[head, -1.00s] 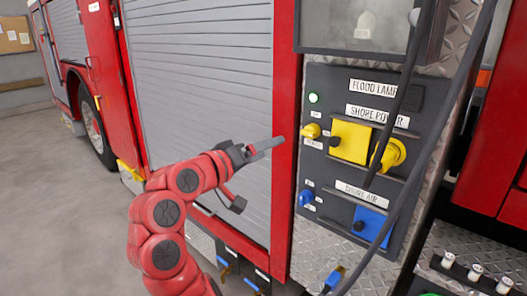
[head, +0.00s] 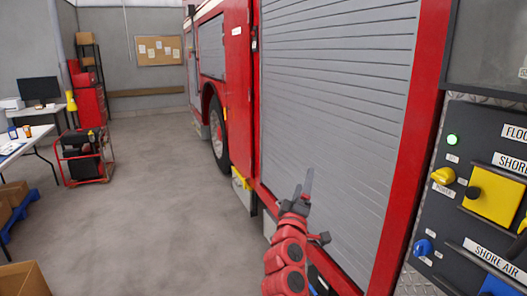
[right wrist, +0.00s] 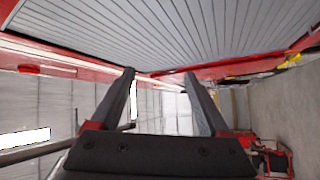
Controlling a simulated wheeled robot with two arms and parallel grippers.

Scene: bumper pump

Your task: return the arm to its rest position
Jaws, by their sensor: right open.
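My right arm is red and rises from the bottom of the head view. Its right gripper (head: 306,186) is raised, empty, in front of the truck's grey roller shutter (head: 335,90). In the right wrist view the two dark fingers of the right gripper (right wrist: 162,95) stand apart with nothing between them. The shutter also shows there along the top (right wrist: 170,35). My left gripper is in neither view.
The panel (head: 465,210) with yellow and blue covers and a lit green lamp (head: 452,140) is at the right. A red-framed machine (head: 84,155), a table (head: 28,142) and a cardboard box (head: 22,280) stand at the left. The floor (head: 150,200) between is clear.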

